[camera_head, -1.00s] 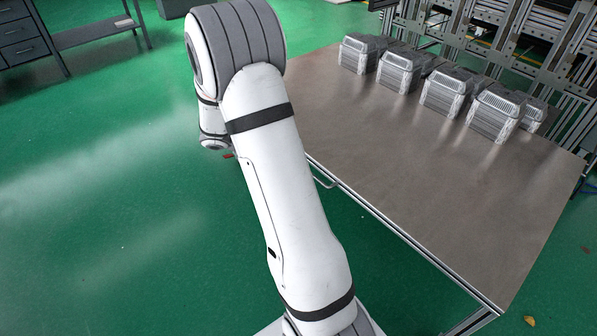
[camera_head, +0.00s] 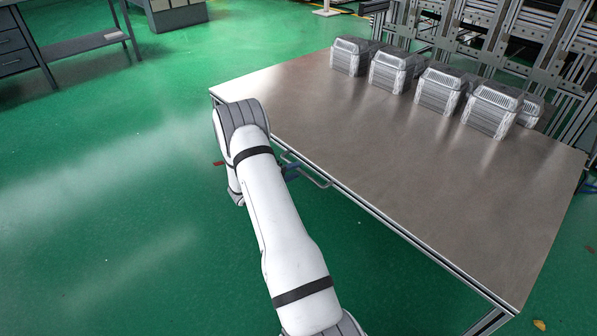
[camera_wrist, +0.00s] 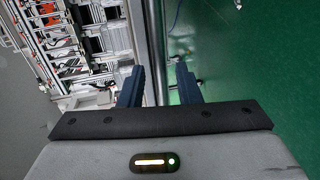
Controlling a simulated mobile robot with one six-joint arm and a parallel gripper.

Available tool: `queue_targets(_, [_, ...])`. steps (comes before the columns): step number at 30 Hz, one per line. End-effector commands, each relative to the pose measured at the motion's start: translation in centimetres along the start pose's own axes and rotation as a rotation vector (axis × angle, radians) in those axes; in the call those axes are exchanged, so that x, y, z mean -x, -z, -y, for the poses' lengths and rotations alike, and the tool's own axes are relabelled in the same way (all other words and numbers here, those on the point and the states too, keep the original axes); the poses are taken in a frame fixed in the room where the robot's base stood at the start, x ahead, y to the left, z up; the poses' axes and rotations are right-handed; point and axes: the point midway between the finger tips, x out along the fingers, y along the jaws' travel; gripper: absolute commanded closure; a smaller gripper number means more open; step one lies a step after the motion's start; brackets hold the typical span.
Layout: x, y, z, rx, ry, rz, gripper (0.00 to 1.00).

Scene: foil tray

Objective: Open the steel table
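The steel table (camera_head: 400,170) has a bare grey-brown top and a metal frame along its front edge. A bar handle (camera_head: 312,172) sticks out from that edge, left of its middle. My gripper's dark blue fingers (camera_head: 291,171) show beside the handle's left end, partly hidden by my arm. In the wrist view my gripper (camera_wrist: 160,80) has its two fingers apart, with the metal table edge (camera_wrist: 151,40) running between them. A grey bar shows close to the right finger. I cannot tell whether the fingers touch the handle.
Several ribbed metallic blocks (camera_head: 438,90) stand in a row along the table's far side. Metal racking (camera_head: 500,40) stands behind them. A grey drawer cabinet with a shelf (camera_head: 80,42) is at the upper left. The green floor (camera_head: 120,200) left of the table is clear.

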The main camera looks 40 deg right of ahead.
Motion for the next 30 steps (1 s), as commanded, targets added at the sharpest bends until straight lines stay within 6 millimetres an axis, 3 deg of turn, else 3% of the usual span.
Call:
queue_targets(6, [-2.5, -0.1, 0.1, 0.001, 0.001, 0.002, 0.70])
queue_targets(16, [-2.8, 0.0, 0.0, 0.001, 0.001, 0.001, 0.70])
queue_targets(27, [-2.8, -0.1, 0.0, 0.001, 0.001, 0.002, 1.00])
queue_targets(30, [-2.8, -0.1, 0.0, 0.001, 0.001, 0.002, 1.00])
